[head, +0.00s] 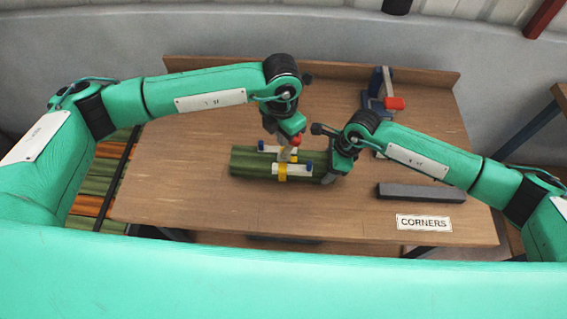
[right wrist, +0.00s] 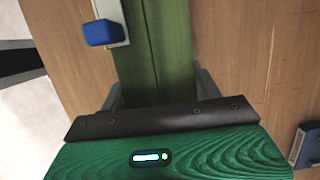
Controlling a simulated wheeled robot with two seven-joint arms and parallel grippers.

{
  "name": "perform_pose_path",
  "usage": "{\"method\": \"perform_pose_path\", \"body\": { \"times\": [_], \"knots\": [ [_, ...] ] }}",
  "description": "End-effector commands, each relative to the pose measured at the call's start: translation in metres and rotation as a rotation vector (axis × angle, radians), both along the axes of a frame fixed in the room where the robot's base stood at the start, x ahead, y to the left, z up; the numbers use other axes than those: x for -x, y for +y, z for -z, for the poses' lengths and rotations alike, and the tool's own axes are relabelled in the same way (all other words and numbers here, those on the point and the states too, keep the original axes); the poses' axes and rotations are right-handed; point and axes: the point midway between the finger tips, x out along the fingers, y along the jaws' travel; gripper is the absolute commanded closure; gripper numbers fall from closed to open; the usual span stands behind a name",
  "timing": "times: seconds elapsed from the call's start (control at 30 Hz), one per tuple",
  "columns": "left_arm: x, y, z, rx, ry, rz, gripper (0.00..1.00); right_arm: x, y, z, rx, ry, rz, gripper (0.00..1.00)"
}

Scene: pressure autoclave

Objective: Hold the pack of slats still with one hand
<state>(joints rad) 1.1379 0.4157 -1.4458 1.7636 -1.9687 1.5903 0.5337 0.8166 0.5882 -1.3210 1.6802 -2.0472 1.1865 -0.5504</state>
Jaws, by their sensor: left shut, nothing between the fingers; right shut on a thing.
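The pack of green slats (head: 248,162) lies flat on the wooden table, left to right. It also shows in the right wrist view (right wrist: 165,45), running between my right fingers. My right gripper (head: 330,176) is shut on the pack's right end; its fingers also show in the right wrist view (right wrist: 160,92), one on each side of the slats. My left gripper (head: 285,156) points down over the middle of the pack, shut and empty.
A dark grey bar (head: 420,193) lies at the right of the table, behind a "CORNERS" label (head: 424,223). A blue device with a red part (head: 393,103) stands at the back right. The table's front left is clear. More green and orange slats (head: 100,185) lie left of the table.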

Motion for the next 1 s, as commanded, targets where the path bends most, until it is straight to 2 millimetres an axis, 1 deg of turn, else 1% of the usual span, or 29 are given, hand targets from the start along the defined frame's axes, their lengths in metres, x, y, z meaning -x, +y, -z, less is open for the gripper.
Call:
{"method": "perform_pose_path", "body": {
  "times": [0.23,0.37,1.0],
  "knots": [
    [0.0,-0.013,0.002,0.001,0.0,0.001,1.0,0.0,0.0,0.001,0.001,0.001,0.0,0.64],
    [0.0,-0.011,0.002,0.001,-0.001,0.0,1.0,0.0,0.0,0.001,0.001,0.001,0.0,0.64],
    [0.0,0.032,-0.005,0.0,0.0,0.0,1.0,0.0,0.0,0.001,0.001,0.001,0.001,0.64]
  ]
}}
